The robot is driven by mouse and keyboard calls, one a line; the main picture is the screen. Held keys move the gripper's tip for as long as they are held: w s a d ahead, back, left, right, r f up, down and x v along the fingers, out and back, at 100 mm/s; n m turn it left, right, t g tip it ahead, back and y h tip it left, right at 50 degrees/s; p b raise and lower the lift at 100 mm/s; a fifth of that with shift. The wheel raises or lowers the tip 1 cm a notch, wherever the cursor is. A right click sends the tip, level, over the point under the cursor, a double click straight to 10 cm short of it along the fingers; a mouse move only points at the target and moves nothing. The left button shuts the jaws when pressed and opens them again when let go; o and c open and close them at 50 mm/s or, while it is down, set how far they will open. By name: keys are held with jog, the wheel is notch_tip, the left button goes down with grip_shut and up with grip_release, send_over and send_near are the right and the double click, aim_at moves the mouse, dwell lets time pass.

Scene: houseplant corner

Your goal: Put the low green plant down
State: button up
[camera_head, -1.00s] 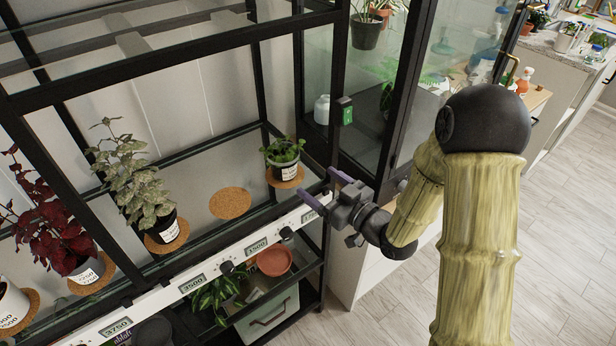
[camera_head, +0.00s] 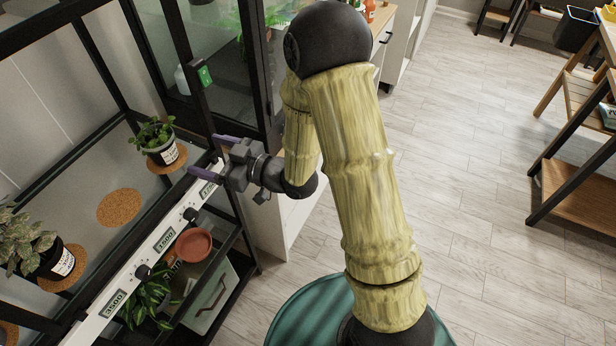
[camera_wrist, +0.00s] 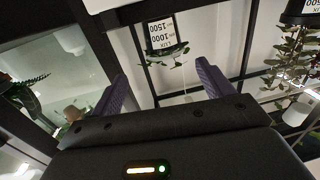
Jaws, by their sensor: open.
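The low green plant (camera_head: 156,139), in a small white-labelled pot, stands upright on a round cork mat (camera_head: 178,160) at the right end of the glass shelf. My gripper (camera_head: 207,156) is open and empty, just in front of the plant at the shelf's front edge, with a gap between them. In the wrist view the plant's labelled pot (camera_wrist: 166,30) appears inverted at the top, beyond and between the spread purple fingers (camera_wrist: 160,78). The fingers do not touch it.
A bare cork mat (camera_head: 120,207) lies left of the plant. A taller leafy plant (camera_head: 24,246) stands farther left. Black rack posts and a white front rail (camera_head: 150,252) border the shelf. A glass cabinet (camera_head: 222,60) stands to the right. Open floor (camera_head: 460,200) lies right.

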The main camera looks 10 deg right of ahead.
jog(key=d+f+m+h, duration=0.3)
jog(key=d+m+h, duration=0.2)
jog(key=d+h, duration=0.8)
jog(key=s+d+m+g+h, duration=0.1)
jog(key=s+d+m+g, duration=0.5)
jog(key=s+d, duration=0.4)
jog(key=s+g, duration=0.1)
jog(key=s, duration=0.3)
jog(key=shift+d+r+h, duration=0.15)
jog(key=shift+r+h, duration=0.25)
